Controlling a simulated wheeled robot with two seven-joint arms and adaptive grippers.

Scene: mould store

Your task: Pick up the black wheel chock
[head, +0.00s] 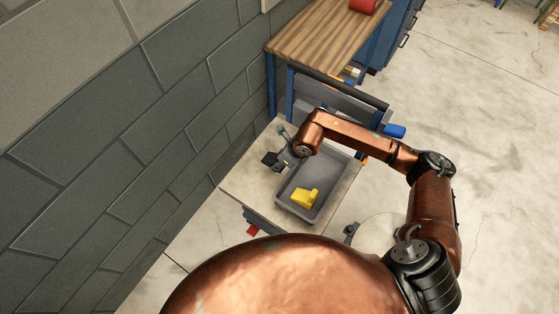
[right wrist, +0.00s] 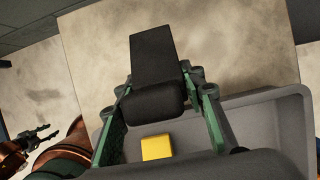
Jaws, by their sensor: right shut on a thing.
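The black wheel chock (right wrist: 153,62) is held between the green-sided fingers of my right gripper (right wrist: 160,92). In the head view the chock (head: 270,159) shows as a small dark shape at the end of my right gripper (head: 283,155), left of the grey tray and over the pale top. Whether it touches that top is hard to tell. My left gripper (right wrist: 42,136) appears small at the left of the right wrist view, apart from the chock; its jaw opening is unclear.
A grey tray (head: 335,187) on the pale top (head: 242,183) holds a yellow block (head: 305,197). A wooden-topped blue bench (head: 325,45) with a red object (head: 363,6) stands behind. A block wall (head: 130,140) bounds the left. Open floor lies to the right.

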